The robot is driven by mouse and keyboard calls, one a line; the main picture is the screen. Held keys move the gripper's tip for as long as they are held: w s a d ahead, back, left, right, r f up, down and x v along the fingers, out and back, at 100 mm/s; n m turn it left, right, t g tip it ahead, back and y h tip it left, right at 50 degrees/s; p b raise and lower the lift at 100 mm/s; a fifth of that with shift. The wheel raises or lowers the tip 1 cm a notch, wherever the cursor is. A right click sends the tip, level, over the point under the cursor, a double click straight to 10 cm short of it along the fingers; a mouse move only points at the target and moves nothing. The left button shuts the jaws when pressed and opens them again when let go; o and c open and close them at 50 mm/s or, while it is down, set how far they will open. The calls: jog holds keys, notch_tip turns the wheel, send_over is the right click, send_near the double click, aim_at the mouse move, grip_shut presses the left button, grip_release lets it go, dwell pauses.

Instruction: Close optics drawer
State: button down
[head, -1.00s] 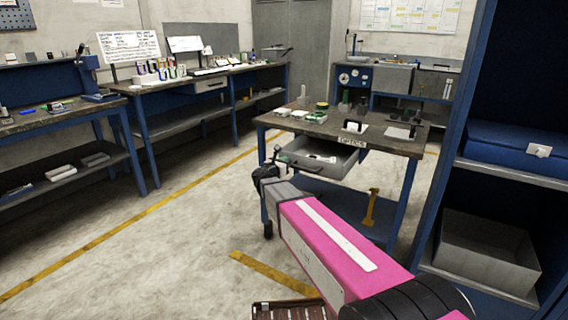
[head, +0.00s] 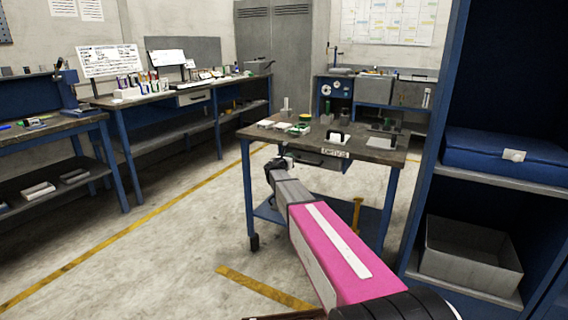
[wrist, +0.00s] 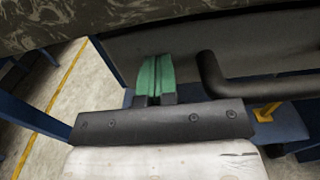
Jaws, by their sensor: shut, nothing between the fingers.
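The optics drawer (head: 312,159) is in the workbench, under the "OPTICS" label (head: 335,153). Its front sits close under the bench top, and its inside does not show; I cannot tell whether a small gap remains. In the wrist view the grey drawer front (wrist: 188,45) fills the upper middle, with its black bar handle (wrist: 225,80) to the right of my gripper. My gripper (wrist: 155,75) is shut and empty, with its green fingers together, pointing at the drawer front left of the handle. They look to be at or against it. In the head view my gripper (head: 281,162) is at the drawer's left end.
The workbench (head: 375,153) carries several small items. A blue shelf unit (head: 432,150) with a blue case (head: 485,152) and a grey bin (head: 470,255) stands close on the right. Long benches (head: 150,98) line the left. The floor between is clear.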

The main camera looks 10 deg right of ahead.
jog(key=shift+x, duration=1.4)
jog(key=shift+w+d+r, duration=0.1)
jog(key=v, duration=1.5)
jog(key=s+d+f+m+g+y, duration=0.1)
jog(key=s+d+f+m+g, duration=0.4)
jog(key=s+m, duration=0.35)
jog(key=s+d+f+m+g+y, duration=0.1)
jog(key=s+d+f+m+g, duration=0.3)
jog(key=s+f+m, duration=0.5)
jog(key=s+a+f+m+g+y, duration=0.2)
jog(key=s+m+y, duration=0.2)
jog(key=s, duration=0.6)
jog(key=s+a+f+m+g+y, duration=0.3)
jog(key=s+m, duration=0.4)
jog(key=s, duration=0.3)
jog(key=shift+s+a+g+y, duration=0.2)
jog(key=shift+g+y, duration=0.1)
jog(key=shift+y, duration=0.5)
jog(key=shift+f, duration=0.15)
